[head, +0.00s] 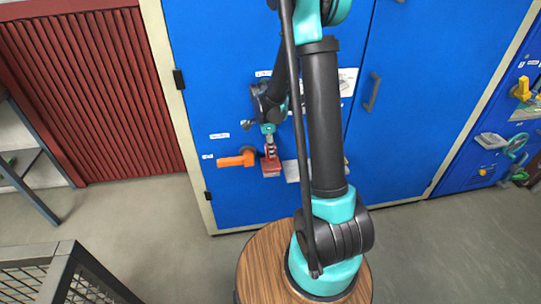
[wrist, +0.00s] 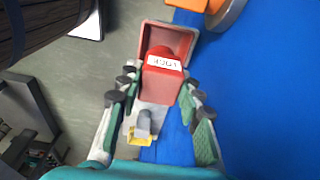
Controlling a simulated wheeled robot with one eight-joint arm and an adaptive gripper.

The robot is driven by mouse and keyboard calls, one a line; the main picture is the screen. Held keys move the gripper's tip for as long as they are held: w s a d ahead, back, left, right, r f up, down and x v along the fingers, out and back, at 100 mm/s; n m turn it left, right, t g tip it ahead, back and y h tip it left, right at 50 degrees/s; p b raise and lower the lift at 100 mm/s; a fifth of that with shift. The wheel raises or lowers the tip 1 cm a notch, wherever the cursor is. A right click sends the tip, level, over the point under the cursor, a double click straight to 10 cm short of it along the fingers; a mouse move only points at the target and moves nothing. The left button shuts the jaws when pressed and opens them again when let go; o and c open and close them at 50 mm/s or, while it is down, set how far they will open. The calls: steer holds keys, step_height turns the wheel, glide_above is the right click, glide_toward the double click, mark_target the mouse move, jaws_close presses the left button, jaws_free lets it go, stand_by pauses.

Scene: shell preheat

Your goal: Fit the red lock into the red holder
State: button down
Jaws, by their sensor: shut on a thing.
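The red lock (wrist: 163,82), with a white label on its top end, is between the fingers of my gripper (wrist: 158,92) in the wrist view. My gripper is shut on it. The red holder (wrist: 148,40) is an open, pale-rimmed box just beyond the lock. The lock's far end overlaps the holder's opening in the picture; I cannot tell whether it is inside. In the head view my gripper (head: 270,142) points down at the blue door, just above the red holder (head: 271,171). The lock is small and hard to separate there.
An orange handle (head: 237,159) sticks out left of the holder, close to my gripper. A door handle (head: 372,92) is to the right. A round wooden table (head: 262,262) stands in front.

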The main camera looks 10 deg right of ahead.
steer(key=shift+f, duration=1.55)
steer(key=shift+w+f, duration=0.15)
steer(key=shift+f, duration=0.35)
steer(key=shift+f, duration=0.25)
steer(key=c, duration=1)
jaws_free()
